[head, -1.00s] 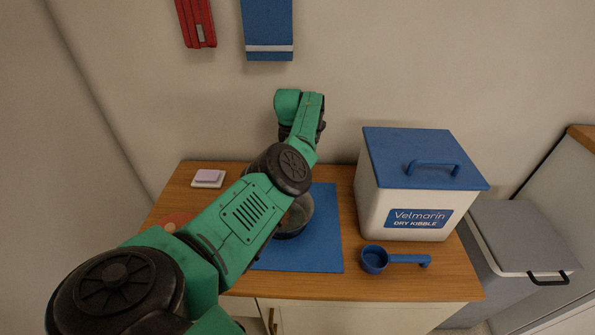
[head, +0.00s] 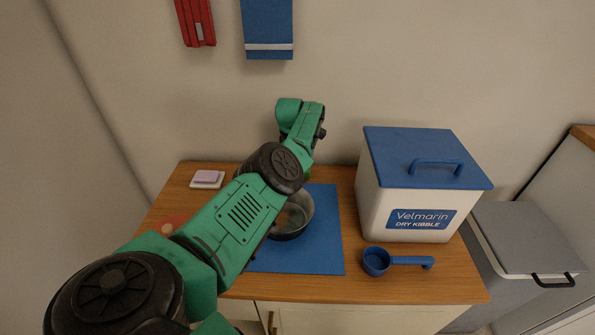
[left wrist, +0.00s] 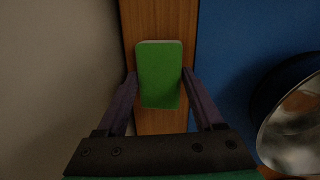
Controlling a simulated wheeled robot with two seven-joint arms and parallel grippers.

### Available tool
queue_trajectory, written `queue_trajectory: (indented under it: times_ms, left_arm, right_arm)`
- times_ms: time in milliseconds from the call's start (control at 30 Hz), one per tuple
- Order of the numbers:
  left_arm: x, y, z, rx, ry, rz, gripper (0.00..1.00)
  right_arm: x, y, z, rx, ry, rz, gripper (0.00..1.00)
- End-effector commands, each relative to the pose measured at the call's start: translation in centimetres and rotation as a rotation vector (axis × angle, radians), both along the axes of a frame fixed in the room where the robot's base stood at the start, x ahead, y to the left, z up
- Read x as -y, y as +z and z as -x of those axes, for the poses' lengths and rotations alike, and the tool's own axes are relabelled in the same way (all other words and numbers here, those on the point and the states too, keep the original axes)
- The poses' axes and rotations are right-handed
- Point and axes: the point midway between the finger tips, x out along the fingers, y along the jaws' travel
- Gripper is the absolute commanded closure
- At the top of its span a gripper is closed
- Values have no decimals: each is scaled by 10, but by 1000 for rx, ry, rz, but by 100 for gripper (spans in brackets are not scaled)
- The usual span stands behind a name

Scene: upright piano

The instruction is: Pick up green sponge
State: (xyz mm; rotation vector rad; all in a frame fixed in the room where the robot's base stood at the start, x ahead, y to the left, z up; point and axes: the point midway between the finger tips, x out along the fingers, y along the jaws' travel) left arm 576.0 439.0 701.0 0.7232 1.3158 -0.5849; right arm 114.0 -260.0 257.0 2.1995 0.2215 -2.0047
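The green sponge (left wrist: 159,74) shows in the left wrist view as an upright-looking rounded block over the wooden strip. My left gripper (left wrist: 160,72) is open, its two dark fingers on either side of the sponge. Whether the fingertips touch the sponge, I cannot tell. In the head view my left arm reaches over the counter and hides the sponge and the left gripper. My right gripper is in neither view.
A metal bowl (head: 293,218) stands on a blue mat (head: 325,245), right of the sponge in the left wrist view (left wrist: 297,125). A kibble bin (head: 385,215), a blue scoop (head: 376,262) and a lilac block (head: 208,176) share the wooden counter (head: 455,285). A wall stands behind.

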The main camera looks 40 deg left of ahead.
Motion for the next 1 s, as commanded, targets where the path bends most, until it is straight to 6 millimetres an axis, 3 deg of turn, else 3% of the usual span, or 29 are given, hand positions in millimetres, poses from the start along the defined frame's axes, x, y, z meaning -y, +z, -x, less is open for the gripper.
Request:
queue_trajectory:
  times_ms: [367, 633, 767, 1000]
  left_arm:
    - [1, 5, 0, 1, 0, 1, 84]
    - [-2, 44, 1, 2, 2, -2, 85]
    - [-15, 41, 23, -1, 5, -1, 85]
    - [-61, 39, 93, 0, 8, -2, 85]
  right_arm:
    - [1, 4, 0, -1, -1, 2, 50]
    - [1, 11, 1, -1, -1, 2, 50]
    - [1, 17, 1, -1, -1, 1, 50]
    - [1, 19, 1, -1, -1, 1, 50]
